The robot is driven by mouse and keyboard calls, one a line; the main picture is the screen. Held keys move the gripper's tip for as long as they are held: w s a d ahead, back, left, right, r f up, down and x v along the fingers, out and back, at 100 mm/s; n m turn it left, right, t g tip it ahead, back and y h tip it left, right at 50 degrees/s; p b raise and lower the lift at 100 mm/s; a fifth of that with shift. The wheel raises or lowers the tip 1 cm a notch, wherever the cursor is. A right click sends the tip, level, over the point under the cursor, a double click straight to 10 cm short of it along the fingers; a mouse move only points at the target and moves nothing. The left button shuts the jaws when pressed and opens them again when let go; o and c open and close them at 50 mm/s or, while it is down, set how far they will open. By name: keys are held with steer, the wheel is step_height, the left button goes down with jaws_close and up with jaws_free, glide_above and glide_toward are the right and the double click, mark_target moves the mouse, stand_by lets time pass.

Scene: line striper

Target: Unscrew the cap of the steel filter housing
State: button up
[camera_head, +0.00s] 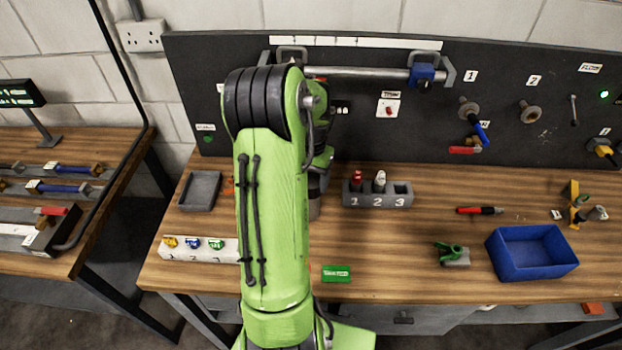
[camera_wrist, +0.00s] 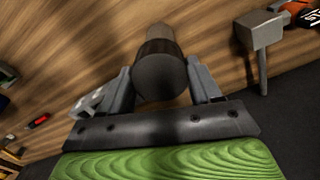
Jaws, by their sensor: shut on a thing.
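In the wrist view, a dark round cap (camera_wrist: 160,78) sits between the two grey fingers of my gripper (camera_wrist: 161,72), which is shut on it from both sides. The grey steel filter housing (camera_wrist: 161,33) shows beyond the cap, in line with it. In the head view my green arm hides most of this spot. Only a grey strip of what looks like the housing (camera_head: 314,209) shows at the arm's right edge. My gripper's fingers are hidden there. Whether the cap has turned cannot be told.
A grey holder (camera_head: 403,200) marked 1, 2, 3 stands just right, with red and white pieces in it. A grey tray (camera_head: 200,192) lies left. A blue bin (camera_head: 532,252) and a red-black tool (camera_head: 480,210) lie right. The dark panel (camera_head: 400,120) rises behind.

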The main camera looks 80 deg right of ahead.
mark_target(311, 180)
steer(key=shift+r+p, duration=2.05)
steer(key=shift+r, duration=0.6)
steer(key=shift+f, duration=0.1)
